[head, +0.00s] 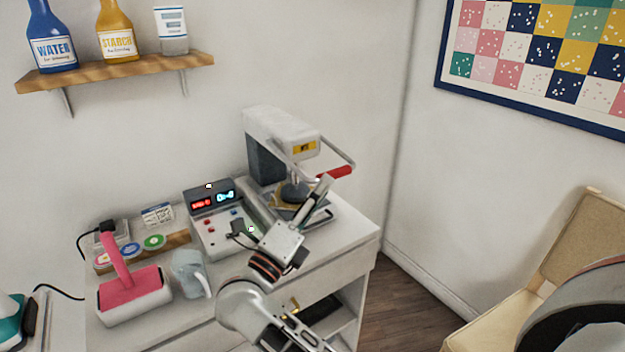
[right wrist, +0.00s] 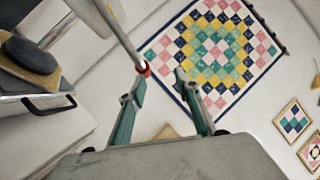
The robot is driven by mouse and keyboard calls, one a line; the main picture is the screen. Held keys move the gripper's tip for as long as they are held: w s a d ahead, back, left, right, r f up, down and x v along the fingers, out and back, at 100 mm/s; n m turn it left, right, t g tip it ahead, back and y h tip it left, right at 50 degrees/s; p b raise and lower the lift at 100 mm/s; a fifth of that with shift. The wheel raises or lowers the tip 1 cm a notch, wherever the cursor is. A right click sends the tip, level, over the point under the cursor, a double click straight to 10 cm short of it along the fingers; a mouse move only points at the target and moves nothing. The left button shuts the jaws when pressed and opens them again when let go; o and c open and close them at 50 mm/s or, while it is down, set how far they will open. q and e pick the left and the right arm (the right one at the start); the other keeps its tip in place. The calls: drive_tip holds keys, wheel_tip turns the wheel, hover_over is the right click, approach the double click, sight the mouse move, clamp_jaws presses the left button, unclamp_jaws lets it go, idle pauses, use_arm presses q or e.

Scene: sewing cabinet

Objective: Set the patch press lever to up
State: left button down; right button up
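The patch press (head: 283,128) stands at the back right corner of the white cabinet, a grey and white machine with a dark round pad above a base plate. Its lever is a bent metal bar with a red handle (head: 336,172), sticking out forward and right of the press head. My right gripper (head: 325,184) is at the red handle. In the right wrist view, the lever bar (right wrist: 118,35) ends in red (right wrist: 144,68) at the left fingertip. The gripper fingers (right wrist: 163,76) are apart; whether they touch the handle is unclear. My left gripper is not in view.
A control box with lit displays (head: 212,198) stands left of the press. A pink iron (head: 133,285), a pale jug (head: 188,270) and several coloured discs on a wooden strip (head: 150,247) occupy the left top. A chair (head: 560,260) stands at right.

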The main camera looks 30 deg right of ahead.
sight(334, 171)
drive_tip(key=shift+m+g+y, duration=0.7)
drive_tip(key=shift+m+g, duration=0.1)
drive_tip(key=shift+m, duration=0.1)
drive_tip(key=w+d, duration=0.1)
drive_tip(key=d, duration=0.1)
drive_tip(key=w+d, duration=0.4)
drive_tip(key=d, duration=0.1)
drive_tip(key=shift+r+p, duration=0.1)
drive_tip(key=shift+p, duration=0.2)
drive_tip(key=shift+a, duration=0.1)
drive_tip(key=shift+c, duration=0.5)
clamp_jaws()
